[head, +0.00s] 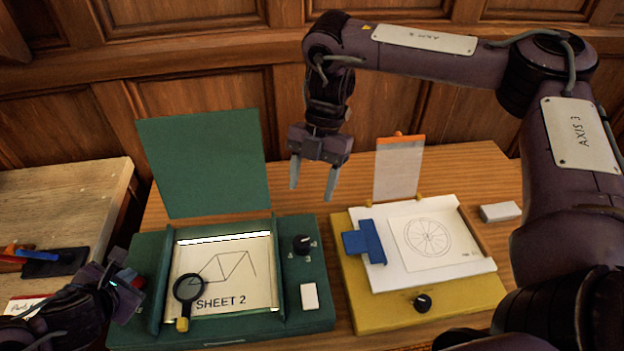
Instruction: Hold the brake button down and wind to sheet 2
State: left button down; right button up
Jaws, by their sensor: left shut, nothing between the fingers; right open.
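The green drafting board (265,328) lies at the centre left, with a window that shows a drawing and the words SHEET 2 (222,303). A black knob (302,244) with small marks around it sits on its right side. Below the knob is a white block (309,296); I cannot tell whether it is the brake button. My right gripper (313,190) is open and empty, pointing down, above and behind the gap between the two boards.
A magnifying glass (188,290) lies over the window's lower left. A green panel (205,165) stands behind. A yellow board (385,313) at right carries a wheel drawing (427,237), a blue clamp (363,242) and a black knob (423,303). A white eraser-like block (500,212) lies beyond.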

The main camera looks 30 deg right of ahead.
pick_arm(q)
jog(key=shift+r+p, duration=1.7)
jog(key=shift+r, duration=0.85)
jog(key=shift+f, duration=0.1)
